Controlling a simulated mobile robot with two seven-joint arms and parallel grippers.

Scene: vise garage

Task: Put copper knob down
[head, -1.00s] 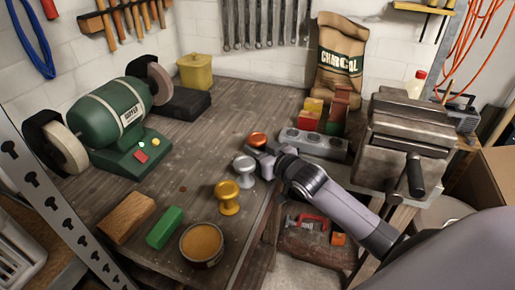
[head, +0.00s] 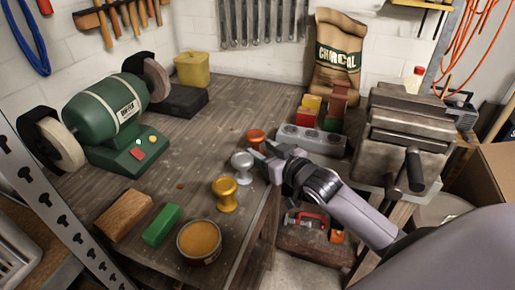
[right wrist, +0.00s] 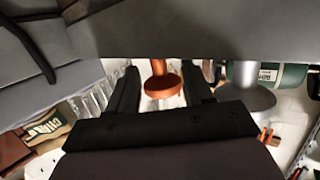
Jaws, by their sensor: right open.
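The copper knob (head: 256,136) stands upright on the wooden workbench (head: 215,118), behind the silver knob (head: 243,165) and the gold knob (head: 225,193). My right gripper (head: 260,154) is open and low over the bench's right edge, just in front of the copper knob. In the right wrist view the copper knob (right wrist: 163,83) shows between the two dark fingers, with space on both sides. The silver knob (right wrist: 252,98) is outside the fingers there. The copper knob's foot is partly hidden in the head view. My left gripper is not in view.
The vise (head: 405,130) stands at the right. A green grinder (head: 108,120) is at the left. A tin (head: 199,241), green block (head: 162,225) and wood block (head: 123,215) line the front. The bench's middle is clear.

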